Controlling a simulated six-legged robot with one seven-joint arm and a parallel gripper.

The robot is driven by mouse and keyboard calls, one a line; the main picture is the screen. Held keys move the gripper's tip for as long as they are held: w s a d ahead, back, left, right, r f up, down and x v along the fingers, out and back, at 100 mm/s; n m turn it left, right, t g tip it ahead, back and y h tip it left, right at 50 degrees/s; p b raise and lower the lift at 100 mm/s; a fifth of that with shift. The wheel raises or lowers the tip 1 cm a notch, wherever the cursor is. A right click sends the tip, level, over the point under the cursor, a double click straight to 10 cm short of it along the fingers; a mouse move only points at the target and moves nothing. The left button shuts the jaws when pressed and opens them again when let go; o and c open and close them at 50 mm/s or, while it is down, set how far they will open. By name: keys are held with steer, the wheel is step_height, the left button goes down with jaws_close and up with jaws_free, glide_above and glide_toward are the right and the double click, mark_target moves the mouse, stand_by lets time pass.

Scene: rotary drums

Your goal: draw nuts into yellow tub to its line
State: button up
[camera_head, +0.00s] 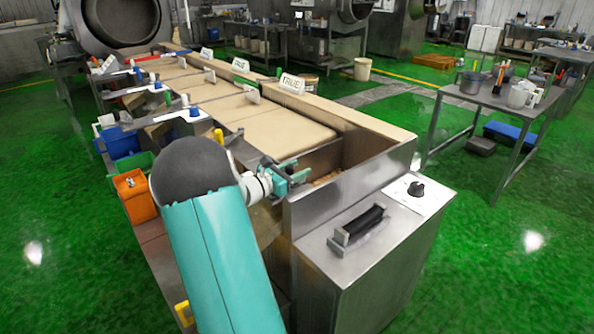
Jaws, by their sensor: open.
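My gripper (292,174) has teal fingers and is open. It is over the near left part of the steel-walled end bin (345,190), and nothing shows between its fingers. A little brown material, perhaps nuts (325,178), shows low inside this bin beside the gripper. A small yellow piece (184,314) shows at the lower left beside my teal arm. It is mostly cut off from view, and I cannot tell whether it is the yellow tub. No line on a tub can be made out.
An orange tub (138,200), a green tub (146,163) and a blue tub (121,143) stand along the line's left side. A steel cabinet (365,260) with a black handle and knob stands at the near end. A steel table (480,95) stands right, with open green floor between.

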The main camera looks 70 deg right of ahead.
steer(key=shift+w+a+f, duration=0.1)
steer(key=shift+w+a, duration=0.15)
steer(key=v, duration=1.3)
steer(key=shift+a, duration=0.1)
